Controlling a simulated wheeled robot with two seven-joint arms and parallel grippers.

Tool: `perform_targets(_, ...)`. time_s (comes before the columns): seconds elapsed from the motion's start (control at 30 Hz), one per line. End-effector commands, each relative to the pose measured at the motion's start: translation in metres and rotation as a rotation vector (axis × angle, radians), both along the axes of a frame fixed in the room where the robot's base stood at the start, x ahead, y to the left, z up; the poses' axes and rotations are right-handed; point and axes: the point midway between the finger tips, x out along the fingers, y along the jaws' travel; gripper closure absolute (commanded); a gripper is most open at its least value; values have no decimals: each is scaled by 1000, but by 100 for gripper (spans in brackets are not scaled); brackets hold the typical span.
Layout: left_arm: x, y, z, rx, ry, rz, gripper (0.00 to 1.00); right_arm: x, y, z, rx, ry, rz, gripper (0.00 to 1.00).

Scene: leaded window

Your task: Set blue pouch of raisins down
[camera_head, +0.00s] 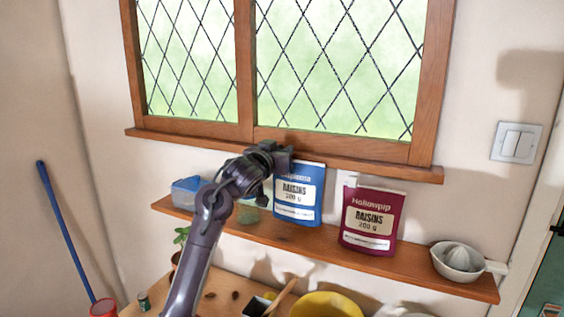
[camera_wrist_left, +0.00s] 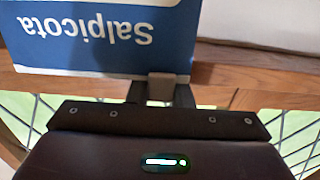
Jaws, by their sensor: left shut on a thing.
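The blue pouch of raisins (camera_head: 298,197) is upright at the wooden shelf (camera_head: 330,247), below the window; I cannot tell whether its base touches the shelf. My left gripper (camera_head: 283,157) is shut on its top edge from the left. In the left wrist view the blue pouch (camera_wrist_left: 100,45) shows upside down, reading "Salpicota", with a fingertip (camera_wrist_left: 162,85) against its edge. A dark red pouch of raisins (camera_head: 370,219) stands on the shelf to the right, apart from the blue one. My right gripper is not in view.
A blue-and-clear box (camera_head: 187,192) and a glass jar (camera_head: 248,212) are on the shelf's left part. A white citrus juicer (camera_head: 458,261) stands at its right end. Below are a yellow bowl (camera_head: 327,306) and a plant (camera_head: 181,237). The window sill (camera_head: 390,170) juts out just above.

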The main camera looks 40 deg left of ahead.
Motion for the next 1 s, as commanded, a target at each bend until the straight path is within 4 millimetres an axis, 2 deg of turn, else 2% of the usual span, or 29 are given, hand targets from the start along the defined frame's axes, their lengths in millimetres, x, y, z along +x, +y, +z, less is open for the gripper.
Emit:
perform_targets(0.23,0,0,-31,-2,2,0,100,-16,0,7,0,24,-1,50)
perform_targets(0.63,0,0,-38,-1,-1,0,100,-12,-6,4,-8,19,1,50)
perform_targets(0.67,0,0,-38,-1,2,0,77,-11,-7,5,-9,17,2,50)
perform_targets(0.8,0,0,-37,-1,2,-1,59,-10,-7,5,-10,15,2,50)
perform_targets(1.0,0,0,-37,-1,2,-1,59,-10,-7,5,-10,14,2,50)
